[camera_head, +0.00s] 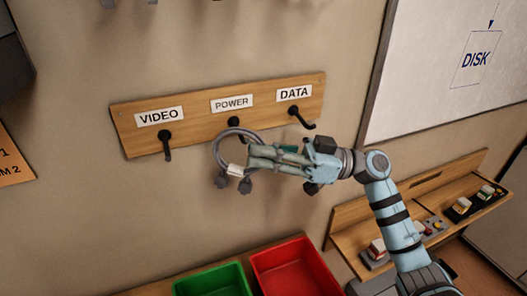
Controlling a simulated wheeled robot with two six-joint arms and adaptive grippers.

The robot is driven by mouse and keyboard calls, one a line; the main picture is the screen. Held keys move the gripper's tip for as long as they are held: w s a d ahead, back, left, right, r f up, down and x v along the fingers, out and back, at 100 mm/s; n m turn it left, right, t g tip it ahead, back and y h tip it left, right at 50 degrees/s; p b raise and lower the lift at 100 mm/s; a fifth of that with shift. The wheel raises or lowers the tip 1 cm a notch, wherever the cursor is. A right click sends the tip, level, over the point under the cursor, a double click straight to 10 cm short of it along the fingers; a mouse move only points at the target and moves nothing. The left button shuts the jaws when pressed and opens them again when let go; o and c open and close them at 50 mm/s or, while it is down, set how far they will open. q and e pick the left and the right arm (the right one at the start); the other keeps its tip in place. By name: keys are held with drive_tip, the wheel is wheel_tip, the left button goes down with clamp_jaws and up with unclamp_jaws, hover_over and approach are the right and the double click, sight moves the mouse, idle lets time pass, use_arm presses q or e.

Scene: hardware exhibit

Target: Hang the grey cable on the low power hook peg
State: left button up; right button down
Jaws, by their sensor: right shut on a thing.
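A wooden board (200,116) on the wall carries dark hook pegs under the labels VIDEO, POWER and DATA. The power hook peg (234,122) is in the middle. The grey cable (218,143) is a coiled loop with dark plugs (245,186) hanging at its lower end. The top of its loop lies just below the power peg in the picture; I cannot tell whether it is around the peg or in front of it. My right gripper (252,160) is shut on the cable at the loop's right side and hides part of it. My left gripper is not in view.
The video hook (166,145) and data hook (301,117) look empty. A green bin (213,270) and a red bin (300,262) stand below. A wooden shelf (345,222) with small items is at the right, under a white panel (440,70).

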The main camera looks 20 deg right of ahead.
drive_tip(key=c, duration=1.6)
unclamp_jaws()
drive_tip(key=shift+o, duration=0.2)
drive_tip(key=shift+d, duration=0.15)
